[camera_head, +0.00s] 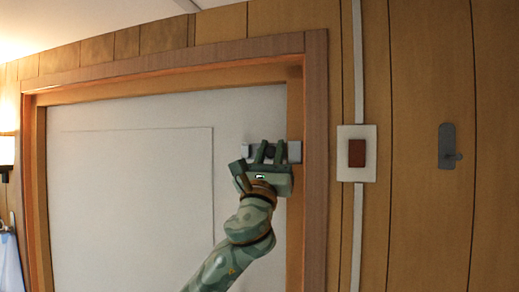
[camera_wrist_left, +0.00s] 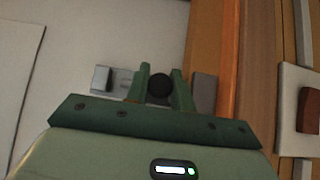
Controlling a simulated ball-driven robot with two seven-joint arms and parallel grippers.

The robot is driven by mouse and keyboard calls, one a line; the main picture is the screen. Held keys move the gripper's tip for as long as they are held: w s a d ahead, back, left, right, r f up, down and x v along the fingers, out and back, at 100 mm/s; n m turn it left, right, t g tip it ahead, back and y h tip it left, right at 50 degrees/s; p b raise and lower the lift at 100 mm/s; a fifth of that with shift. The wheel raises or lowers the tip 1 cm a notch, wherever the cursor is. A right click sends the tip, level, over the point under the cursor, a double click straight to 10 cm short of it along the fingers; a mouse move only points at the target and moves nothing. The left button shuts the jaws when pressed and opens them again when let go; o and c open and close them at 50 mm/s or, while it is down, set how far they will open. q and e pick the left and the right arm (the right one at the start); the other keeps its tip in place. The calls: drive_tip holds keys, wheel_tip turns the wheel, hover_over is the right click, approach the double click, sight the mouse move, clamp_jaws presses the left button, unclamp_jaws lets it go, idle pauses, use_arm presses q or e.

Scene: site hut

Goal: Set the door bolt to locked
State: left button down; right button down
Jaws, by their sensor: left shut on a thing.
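The door bolt (camera_head: 294,152) is a small grey fitting across the right edge of the white door, beside the wooden frame. In the left wrist view its left part (camera_wrist_left: 103,78) is a pale plate with a raised block, and a grey block (camera_wrist_left: 205,91) sits at the right by the frame. My left gripper (camera_head: 268,152) is at the bolt. In the left wrist view its two fingers (camera_wrist_left: 161,85) are closed on the bolt's round dark knob (camera_wrist_left: 160,89). The fingers hide the middle of the bolt, so I cannot tell how far the bar reaches. My right gripper is not in view.
The white door (camera_head: 130,190) fills the left, within a wooden frame (camera_head: 315,200). Right of it are a red-brown switch (camera_head: 357,153) on a white plate and a grey wall hook (camera_head: 448,147). A lit lamp (camera_head: 6,150) is at the far left.

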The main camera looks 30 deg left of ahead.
use_arm(q)
drive_tip(key=shift+h, duration=0.3)
drive_tip(key=c, duration=1.2)
unclamp_jaws()
drive_tip(key=shift+d, duration=0.3)
drive_tip(key=shift+f, duration=0.1)
drive_tip(key=b+v, duration=0.6)
drive_tip(key=v, duration=1)
